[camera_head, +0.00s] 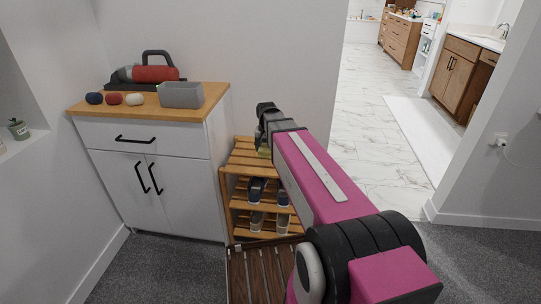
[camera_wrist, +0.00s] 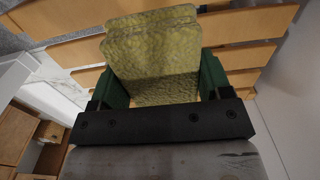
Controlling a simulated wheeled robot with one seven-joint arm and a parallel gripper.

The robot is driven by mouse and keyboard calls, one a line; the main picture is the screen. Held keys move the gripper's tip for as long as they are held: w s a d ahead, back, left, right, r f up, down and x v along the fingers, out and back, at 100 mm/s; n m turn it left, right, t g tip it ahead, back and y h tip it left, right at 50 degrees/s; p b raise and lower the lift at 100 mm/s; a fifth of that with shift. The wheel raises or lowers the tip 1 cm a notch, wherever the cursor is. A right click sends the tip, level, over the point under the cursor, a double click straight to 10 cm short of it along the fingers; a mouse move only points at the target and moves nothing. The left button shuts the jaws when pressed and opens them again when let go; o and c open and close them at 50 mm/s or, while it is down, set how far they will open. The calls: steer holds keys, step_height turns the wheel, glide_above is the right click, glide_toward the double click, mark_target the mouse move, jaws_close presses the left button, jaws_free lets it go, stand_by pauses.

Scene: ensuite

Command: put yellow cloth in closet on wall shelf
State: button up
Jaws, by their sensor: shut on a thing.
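The yellow cloth (camera_wrist: 152,60) is a folded, textured block. My gripper (camera_wrist: 161,80) is shut on it, with one green finger at each side in the wrist view. In the head view a small yellow part of the cloth (camera_head: 264,152) shows below my gripper (camera_head: 264,133), over the top of the wooden shoe rack (camera_head: 240,158). The arm hides much of the cloth and rack there. A recessed wall ledge (camera_head: 30,142) at the far left holds a small green pot (camera_head: 18,129). I cannot tell whether this ledge is the wall shelf.
A white cabinet (camera_head: 150,185) with shut doors stands left of the rack. On its top are a grey bin (camera_head: 181,95), several rolled items and a red-and-black object (camera_head: 152,73). Shoes (camera_head: 257,189) fill the lower rack. Carpet (camera_head: 185,262) is open in front; a tiled bathroom lies beyond.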

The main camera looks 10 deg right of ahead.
steer(key=w+f, duration=0.1)
steer(key=w+d+f, duration=0.1)
steer(key=w, duration=0.1)
steer(key=w+d+f, duration=0.1)
steer(key=w, duration=0.1)
steer(key=shift+d+f, duration=0.15)
steer(key=shift+d, duration=0.1)
steer(key=shift+f, duration=2.05)
steer(key=o, duration=0.9)
steer(key=shift+f, duration=0.1)
